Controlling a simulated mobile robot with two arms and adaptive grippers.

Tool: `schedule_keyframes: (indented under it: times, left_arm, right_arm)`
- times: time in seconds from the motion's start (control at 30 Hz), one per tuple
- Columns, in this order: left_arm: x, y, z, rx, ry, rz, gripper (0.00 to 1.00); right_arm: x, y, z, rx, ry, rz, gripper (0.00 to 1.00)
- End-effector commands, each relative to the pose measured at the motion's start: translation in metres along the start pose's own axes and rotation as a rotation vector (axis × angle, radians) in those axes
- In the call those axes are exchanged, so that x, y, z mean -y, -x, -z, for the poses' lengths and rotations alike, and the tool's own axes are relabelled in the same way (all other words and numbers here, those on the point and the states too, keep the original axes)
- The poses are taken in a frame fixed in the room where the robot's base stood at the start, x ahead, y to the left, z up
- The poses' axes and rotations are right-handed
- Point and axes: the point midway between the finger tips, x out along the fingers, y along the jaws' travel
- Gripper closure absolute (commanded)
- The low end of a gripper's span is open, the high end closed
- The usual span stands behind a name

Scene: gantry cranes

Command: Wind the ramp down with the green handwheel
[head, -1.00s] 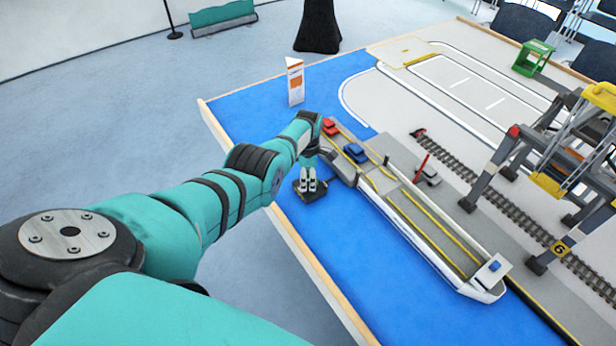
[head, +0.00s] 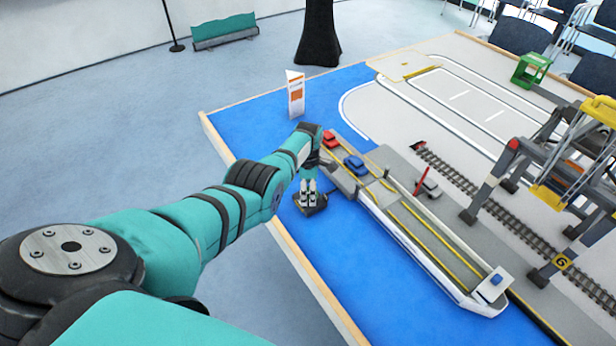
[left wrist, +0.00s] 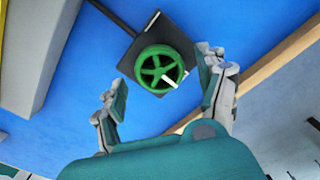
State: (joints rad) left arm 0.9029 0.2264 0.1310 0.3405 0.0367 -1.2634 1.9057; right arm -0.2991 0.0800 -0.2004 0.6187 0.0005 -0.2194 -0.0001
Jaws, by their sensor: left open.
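The green handwheel (left wrist: 159,68) shows in the left wrist view, spoked, with a white peg, on a dark square base (left wrist: 140,45). In the head view its base (head: 311,209) stands on the blue surface, and my gripper hides the wheel. My left gripper (head: 308,200) is over it; in the left wrist view its open fingers (left wrist: 165,95) are apart on either side, with the wheel a little beyond the tips. My right gripper is not in view.
A white and orange sign (head: 295,94) stands behind my gripper. A grey gantry crane (head: 500,170) is at right. The wooden table edge (head: 310,280) runs close by.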

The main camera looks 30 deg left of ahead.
Motion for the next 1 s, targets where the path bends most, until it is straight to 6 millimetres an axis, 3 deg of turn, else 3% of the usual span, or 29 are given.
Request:
schedule_keyframes:
  times: [0.23, 0.6, 0.8, 1.0]
  left_arm:
    - [0.0, 0.025, 0.0, 0.002, 0.0, -0.006, 0.26]
    - [-0.001, 0.1, 0.0, 0.003, 0.001, -0.005, 0.26]
    - [0.0, 0.115, 0.0, 0.001, 0.002, -0.003, 0.26]
    - [0.0, 0.117, 0.0, 0.001, 0.002, -0.002, 0.26]
  right_arm:
    - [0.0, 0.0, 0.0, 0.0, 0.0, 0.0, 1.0]
    - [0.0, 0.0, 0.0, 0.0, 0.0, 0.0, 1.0]
    - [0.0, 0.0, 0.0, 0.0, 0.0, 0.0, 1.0]
    - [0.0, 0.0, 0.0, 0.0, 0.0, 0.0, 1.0]
